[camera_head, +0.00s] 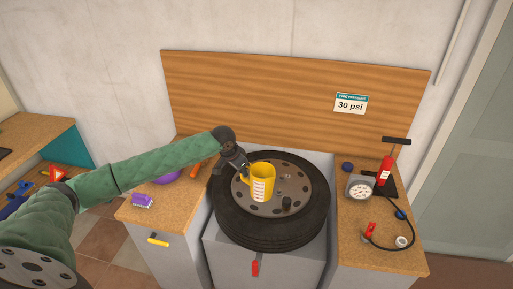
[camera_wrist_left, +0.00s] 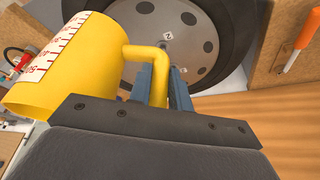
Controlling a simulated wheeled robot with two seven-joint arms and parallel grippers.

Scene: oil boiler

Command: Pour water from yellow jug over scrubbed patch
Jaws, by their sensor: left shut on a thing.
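The yellow jug (camera_head: 262,181) with a white and red measuring scale is held above the wheel's metal disc in the head view, and looks roughly upright there. In the left wrist view the jug (camera_wrist_left: 75,70) fills the left side. My left gripper (camera_head: 243,174) is shut on the jug's handle (camera_wrist_left: 159,70), with its fingers (camera_wrist_left: 160,92) on both sides of it. The wheel with a black tyre (camera_head: 228,222) lies flat on a grey stand. I cannot make out a scrubbed patch. My right gripper is not in view.
A purple brush (camera_head: 142,201) lies on the left worktop. A red pump (camera_head: 386,168), a gauge (camera_head: 359,187) and a hose stand on the right worktop. A wooden backboard (camera_head: 260,105) rises behind the wheel.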

